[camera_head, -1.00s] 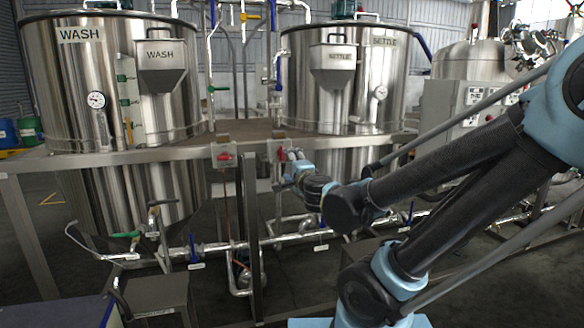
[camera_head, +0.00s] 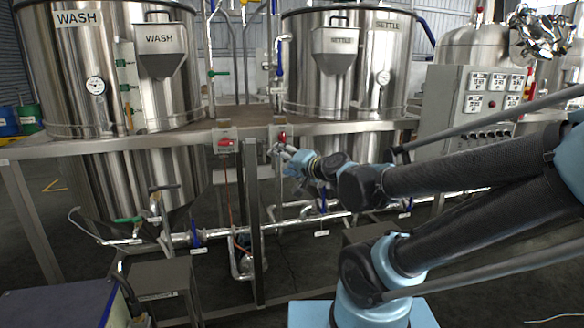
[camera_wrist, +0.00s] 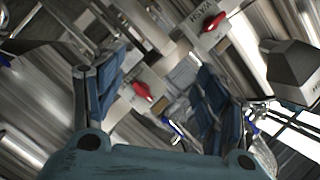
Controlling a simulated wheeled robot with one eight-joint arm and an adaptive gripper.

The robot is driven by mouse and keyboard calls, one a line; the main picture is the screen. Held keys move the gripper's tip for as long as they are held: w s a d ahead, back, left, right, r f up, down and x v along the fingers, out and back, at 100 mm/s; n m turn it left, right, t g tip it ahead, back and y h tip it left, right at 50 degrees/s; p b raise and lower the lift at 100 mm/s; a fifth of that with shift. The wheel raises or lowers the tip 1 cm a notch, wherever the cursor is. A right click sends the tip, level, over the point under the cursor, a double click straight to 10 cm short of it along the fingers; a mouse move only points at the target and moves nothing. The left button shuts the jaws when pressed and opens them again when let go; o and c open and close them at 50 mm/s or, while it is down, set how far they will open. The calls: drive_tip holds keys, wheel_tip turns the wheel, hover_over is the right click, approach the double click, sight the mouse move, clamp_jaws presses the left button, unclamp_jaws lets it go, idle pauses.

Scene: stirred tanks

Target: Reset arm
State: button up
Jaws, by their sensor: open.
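My arm reaches from the right edge toward the tanks in the head view. My gripper (camera_head: 283,152) is at its far end, in front of the frame rail between the two tanks and close to the right red switch (camera_head: 282,136). In the wrist view my gripper (camera_wrist: 160,85) has its two blue-padded fingers spread apart, with nothing held between them. One red switch (camera_wrist: 142,91) shows between the fingers and another red switch (camera_wrist: 213,21) shows above. I cannot tell whether a finger touches anything.
The wash tank (camera_head: 110,75) stands left and the kettle tank (camera_head: 300,65) stands right of it, behind a steel frame rail (camera_head: 100,146). Pipes with valve handles (camera_head: 195,232) run below. A grey control cabinet (camera_head: 450,100) is at the right. Open floor shows at lower right.

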drive_tip(key=s+d+f+n+g+h, duration=0.25)
drive_tip(key=s+d+f, duration=0.2)
drive_tip(key=f, duration=0.25)
drive_tip(key=s+d+f+n+g+h, duration=0.2)
drive_tip(key=s+d+f+g+h, duration=0.15)
drive_tip(key=d+f, duration=0.3)
drive_tip(key=s+d+f+g+h, duration=0.3)
drive_tip(key=s+d+f+g, duration=0.1)
drive_tip(key=s+d, duration=0.5)
drive_tip(key=shift+d+f+g+h, duration=0.4)
drive_tip(key=shift+d, duration=0.4)
drive_tip(key=shift+m, duration=0.25)
drive_tip(key=shift+w+f, duration=0.2)
drive_tip(key=shift+w, duration=0.3)
